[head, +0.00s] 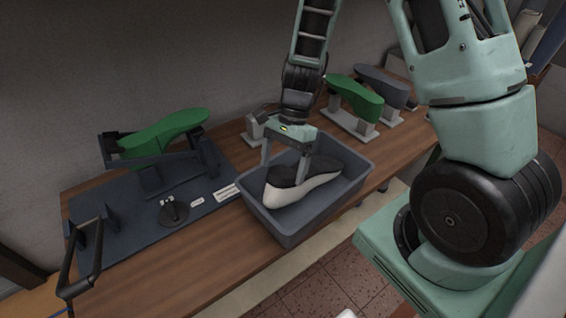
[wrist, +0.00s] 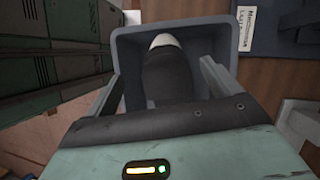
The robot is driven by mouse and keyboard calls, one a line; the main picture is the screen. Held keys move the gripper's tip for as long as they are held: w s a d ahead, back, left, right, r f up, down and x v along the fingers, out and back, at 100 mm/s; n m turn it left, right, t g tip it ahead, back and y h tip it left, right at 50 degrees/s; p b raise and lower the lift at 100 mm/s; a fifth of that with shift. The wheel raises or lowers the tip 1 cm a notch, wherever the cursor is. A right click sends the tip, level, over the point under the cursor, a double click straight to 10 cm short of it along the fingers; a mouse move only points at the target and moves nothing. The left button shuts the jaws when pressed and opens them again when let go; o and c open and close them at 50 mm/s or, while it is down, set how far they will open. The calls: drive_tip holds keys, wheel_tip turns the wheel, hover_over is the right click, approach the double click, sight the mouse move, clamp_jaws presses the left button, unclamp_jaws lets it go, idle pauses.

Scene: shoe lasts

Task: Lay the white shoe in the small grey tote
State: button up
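The white shoe (head: 302,188), with a dark top, lies inside the grey tote (head: 330,205) on the bench. In the wrist view the shoe's white toe (wrist: 163,41) points toward the tote's far wall (wrist: 190,33). My gripper (head: 284,172) is over the tote with its fingers pointing down. Its fingers are spread wide, one on each side of the shoe, and gaps show between them and the shoe in the wrist view (wrist: 163,72). The heel end is hidden by my gripper's body in the wrist view.
A dark fixture board (head: 118,235) with a green last (head: 165,132) stands left of the tote. Behind and right are another green last (head: 355,95) and a grey last (head: 383,84) on stands. Bare wood (head: 190,260) shows at the bench's front left.

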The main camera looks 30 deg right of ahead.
drive_tip(key=b+v, duration=0.2)
drive_tip(key=v, duration=1.5)
drive_tip(key=shift+d+r, duration=0.2)
drive_tip(key=s+a+f+n+t+h+b, duration=0.1)
drive_tip(key=s+a+f+n, duration=0.2)
drive_tip(key=s+a+n, duration=0.7)
drive_tip(key=s+a+f+n+t+h+b, duration=0.1)
drive_tip(key=s+a+f+n+h+b, duration=0.1)
drive_tip(key=s+a+n, duration=0.8)
drive_tip(key=f+n, duration=0.1)
drive_tip(key=n, duration=0.2)
drive_tip(key=shift+a+f+h, duration=0.15)
drive_tip(key=shift+f+h, duration=0.05)
drive_tip(key=shift+h, duration=0.1)
drive_tip(key=shift+s, duration=0.1)
idle(1.2)
